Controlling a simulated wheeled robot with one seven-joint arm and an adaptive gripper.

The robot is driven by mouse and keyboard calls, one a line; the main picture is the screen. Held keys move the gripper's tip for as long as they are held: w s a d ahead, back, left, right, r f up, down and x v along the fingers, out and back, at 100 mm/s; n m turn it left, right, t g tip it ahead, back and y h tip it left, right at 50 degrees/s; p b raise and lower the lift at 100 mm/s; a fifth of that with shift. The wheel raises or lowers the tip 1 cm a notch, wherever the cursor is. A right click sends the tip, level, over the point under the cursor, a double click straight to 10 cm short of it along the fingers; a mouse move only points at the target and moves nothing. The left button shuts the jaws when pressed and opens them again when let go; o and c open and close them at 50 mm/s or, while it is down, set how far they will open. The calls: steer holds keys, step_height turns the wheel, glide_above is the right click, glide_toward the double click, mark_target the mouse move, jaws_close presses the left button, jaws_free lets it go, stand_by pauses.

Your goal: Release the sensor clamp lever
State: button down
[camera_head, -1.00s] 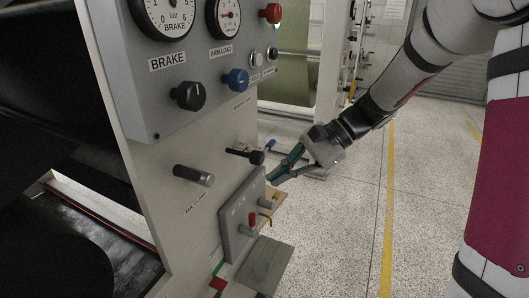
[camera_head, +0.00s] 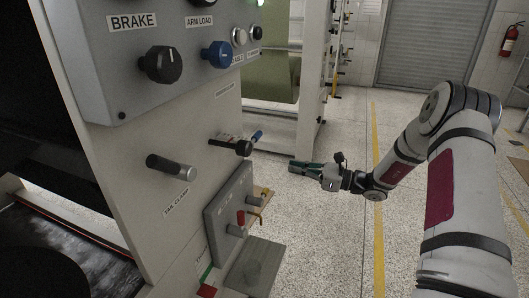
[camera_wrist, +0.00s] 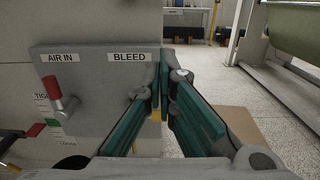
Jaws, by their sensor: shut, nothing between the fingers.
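A short dark lever with a black knob (camera_head: 244,148) sticks out from the pale machine panel in the head view.
A grey valve plate (camera_head: 214,222) with a red lever (camera_head: 240,217) sits below; its "AIR IN" label shows in the wrist view (camera_wrist: 63,57). A small shelf (camera_head: 262,258) juts out under it. A blue-ended part (camera_head: 257,136) is behind the black knob. Open floor lies to the right.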

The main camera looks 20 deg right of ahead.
steer(key=shift+w+d, duration=0.1)
steer(key=shift+d, duration=0.05)
steer(key=w+a+r, duration=0.4)
steer(key=w+a, duration=0.2)
steer(key=a, duration=0.2)
steer(key=shift+a+r+b, duration=0.15)
steer(key=shift+a+b, duration=0.15)
steer(key=shift+a, duration=0.1)
